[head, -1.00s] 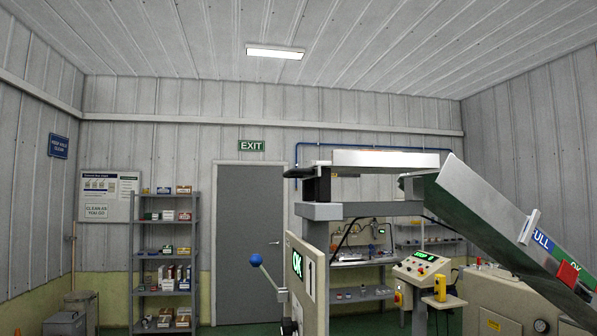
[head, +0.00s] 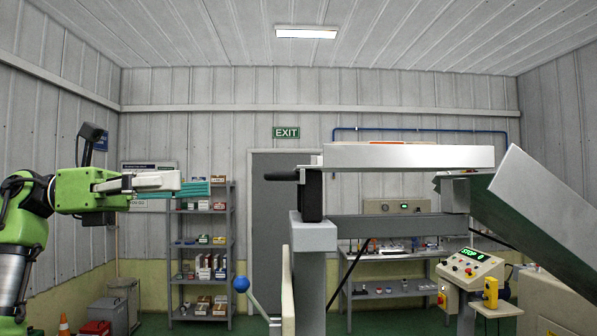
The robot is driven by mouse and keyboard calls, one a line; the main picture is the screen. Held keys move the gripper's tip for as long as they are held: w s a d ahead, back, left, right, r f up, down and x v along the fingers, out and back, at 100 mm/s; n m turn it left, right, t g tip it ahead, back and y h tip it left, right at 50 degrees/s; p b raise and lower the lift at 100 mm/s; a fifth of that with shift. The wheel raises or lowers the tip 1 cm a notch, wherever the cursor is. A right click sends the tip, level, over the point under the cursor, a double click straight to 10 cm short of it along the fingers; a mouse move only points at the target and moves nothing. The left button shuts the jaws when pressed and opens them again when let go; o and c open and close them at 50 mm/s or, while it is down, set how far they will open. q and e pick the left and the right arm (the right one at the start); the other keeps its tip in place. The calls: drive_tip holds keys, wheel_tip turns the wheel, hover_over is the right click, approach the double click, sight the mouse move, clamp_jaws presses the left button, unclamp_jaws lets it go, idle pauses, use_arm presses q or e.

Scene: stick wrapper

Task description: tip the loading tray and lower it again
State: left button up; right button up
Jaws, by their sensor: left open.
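The loading tray (head: 408,156) is a flat silver tray, level on top of a grey machine frame right of centre. A black handle (head: 283,176) sticks out from its left end. Orange-topped items show slightly above its rim; the rest of its inside is hidden. My left gripper (head: 195,187) is open and empty, pointing right at about the handle's height. A clear gap lies between it and the handle in the picture. My right gripper is out of view.
A sloping metal chute (head: 545,215) is right of the tray. A lever with a blue ball knob (head: 241,284) is below the handle. A control box reading STOP 0 (head: 470,268) stands lower right. Shelves (head: 203,250) and a grey door stand behind.

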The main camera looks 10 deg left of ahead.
sight(271, 177)
use_arm(q)
drive_tip(key=shift+m+y, duration=0.4)
drive_tip(key=p+x, duration=0.1)
drive_tip(key=x, duration=0.3)
drive_tip(key=s+p+x, duration=0.1)
drive_tip(key=p+x, duration=0.1)
drive_tip(key=x, duration=0.2)
drive_tip(key=r+p+x, duration=0.1)
drive_tip(key=x, duration=0.3)
drive_tip(key=shift+s+d+p, duration=0.25)
drive_tip(key=shift+d+p, duration=0.05)
drive_tip(key=shift+d, duration=0.25)
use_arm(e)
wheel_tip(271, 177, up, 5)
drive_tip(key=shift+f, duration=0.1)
